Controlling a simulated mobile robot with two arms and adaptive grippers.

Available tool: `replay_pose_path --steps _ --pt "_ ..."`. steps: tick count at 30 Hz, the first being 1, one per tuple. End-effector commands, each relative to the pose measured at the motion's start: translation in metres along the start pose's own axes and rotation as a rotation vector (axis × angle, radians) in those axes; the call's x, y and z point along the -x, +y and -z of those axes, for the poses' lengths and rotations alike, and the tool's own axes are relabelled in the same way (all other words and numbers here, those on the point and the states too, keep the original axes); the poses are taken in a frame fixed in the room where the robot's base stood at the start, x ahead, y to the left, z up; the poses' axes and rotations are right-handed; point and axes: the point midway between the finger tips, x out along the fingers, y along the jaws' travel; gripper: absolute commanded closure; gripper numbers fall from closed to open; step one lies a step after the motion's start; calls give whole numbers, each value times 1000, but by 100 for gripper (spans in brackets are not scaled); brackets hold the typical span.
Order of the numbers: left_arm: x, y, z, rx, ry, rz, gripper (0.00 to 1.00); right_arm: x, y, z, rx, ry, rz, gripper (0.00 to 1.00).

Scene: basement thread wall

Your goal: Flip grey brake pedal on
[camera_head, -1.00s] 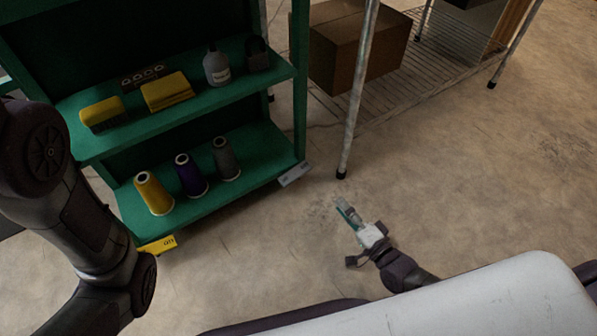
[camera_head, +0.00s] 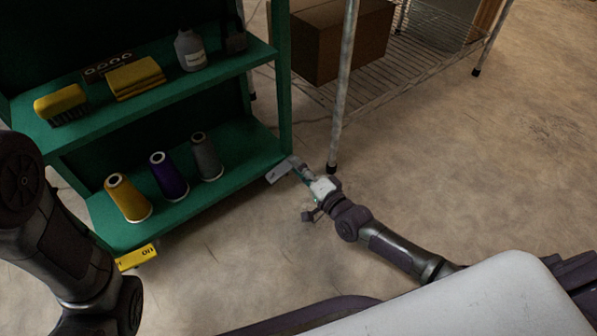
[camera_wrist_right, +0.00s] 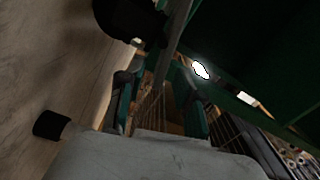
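The grey brake pedal (camera_head: 279,173) is a small flat grey plate at the lower right front corner of the green shelf unit in the head view. My right gripper (camera_head: 299,167) is low, right beside this pedal and overlapping its right end in the picture; I cannot tell whether they touch. In the right wrist view the right gripper's teal fingers (camera_wrist_right: 157,100) stand apart with nothing seen between them. I cannot make out the pedal in that view. My left arm shows at the left edge of the head view, but its gripper is out of frame.
A yellow pedal (camera_head: 137,257) is at the shelf's lower left corner. A metal rack post (camera_head: 342,90) rises just behind my right gripper. The floor right is clear.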

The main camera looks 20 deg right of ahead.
Motion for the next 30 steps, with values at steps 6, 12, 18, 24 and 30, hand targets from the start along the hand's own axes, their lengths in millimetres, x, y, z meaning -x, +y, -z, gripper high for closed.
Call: replay_pose_path --steps 6,12,18,24,30 --pt "1 0 0 0 1 0 65 -3 0 0 0 0 0 65" --pt "1 0 0 0 1 0 65 -3 0 0 0 0 0 81" --pt "1 0 0 0 0 0 65 -2 0 0 0 0 -1 100" --pt "0 0 0 0 0 0 65 -2 1 1 -40 -1 -1 100" --pt "0 0 0 0 0 0 65 -2 10 1 -286 -1 -1 100"
